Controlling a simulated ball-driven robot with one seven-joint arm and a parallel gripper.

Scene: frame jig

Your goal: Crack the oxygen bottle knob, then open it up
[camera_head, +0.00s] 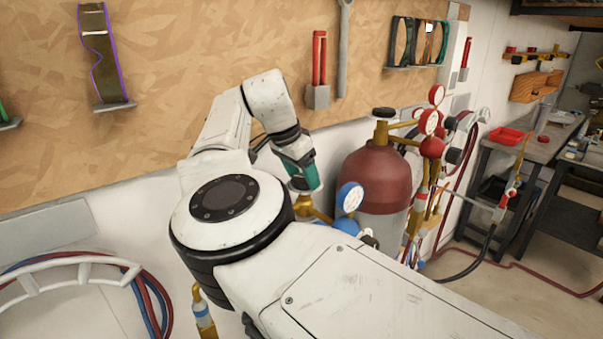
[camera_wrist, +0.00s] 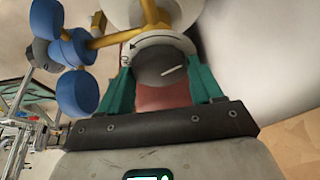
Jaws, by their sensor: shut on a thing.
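The oxygen bottle knob (camera_wrist: 160,70) is a dark grey round knob with a white line on its face. A pale ring with an arrow shows around its far side. My gripper (camera_wrist: 161,80) has a green finger on each side of the knob and is shut on it. In the head view, my gripper (camera_head: 303,180) points down at the brass valve (camera_head: 304,206) beside the blue gauge (camera_head: 349,197). In the wrist view, a brass fitting (camera_wrist: 108,41) leads to blue regulator parts (camera_wrist: 72,50).
A dark red gas bottle (camera_head: 376,178) with red gauges (camera_head: 430,121) stands close to the right of my gripper. The tool board (camera_head: 200,60) is behind my arm. Hoses (camera_head: 140,285) hang at the lower left. Open floor (camera_head: 535,285) shows at the lower right.

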